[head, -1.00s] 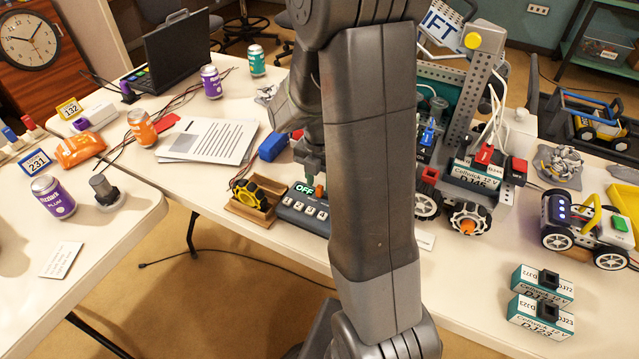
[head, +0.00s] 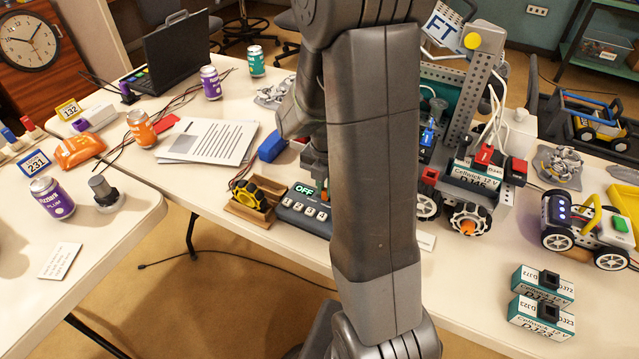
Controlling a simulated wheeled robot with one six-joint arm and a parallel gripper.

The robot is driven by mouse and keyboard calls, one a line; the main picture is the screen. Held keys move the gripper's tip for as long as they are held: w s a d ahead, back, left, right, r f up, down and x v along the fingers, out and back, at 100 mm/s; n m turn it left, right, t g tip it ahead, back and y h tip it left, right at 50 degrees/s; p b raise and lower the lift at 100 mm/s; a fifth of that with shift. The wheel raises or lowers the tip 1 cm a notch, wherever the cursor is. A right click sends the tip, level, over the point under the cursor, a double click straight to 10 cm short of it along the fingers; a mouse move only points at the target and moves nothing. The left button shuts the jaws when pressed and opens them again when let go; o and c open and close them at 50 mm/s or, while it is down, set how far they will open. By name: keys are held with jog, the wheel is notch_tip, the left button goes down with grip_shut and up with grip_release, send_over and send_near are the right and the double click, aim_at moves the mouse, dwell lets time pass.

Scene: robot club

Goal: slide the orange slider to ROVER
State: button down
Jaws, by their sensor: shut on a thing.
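A dark grey control box (head: 292,214) stands on the white table, left of my arm. Its lit display (head: 304,190) reads OFF, and a row of pale labelled keys or plates runs along its front. My gripper (head: 320,181) points down at the back right of the box, right beside the display, and its jaws are closed low at the box top. The label lettering is too small to read.
A wheeled robot with a metal upright (head: 480,85) stands right of my arm. The table's front edge is close to the box.

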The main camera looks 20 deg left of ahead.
jog(key=shift+d, duration=0.45)
jog(key=c, duration=1.8)
grip_release()
jog(key=shift+s, duration=0.1)
jog(key=o, duration=0.4)
jog(key=shift+d, duration=0.1)
jog(key=shift+r, duration=0.5)
notch_tip(320, 180, up, 13)
jog(key=p, duration=0.1)
jog(key=shift+f, duration=0.15)
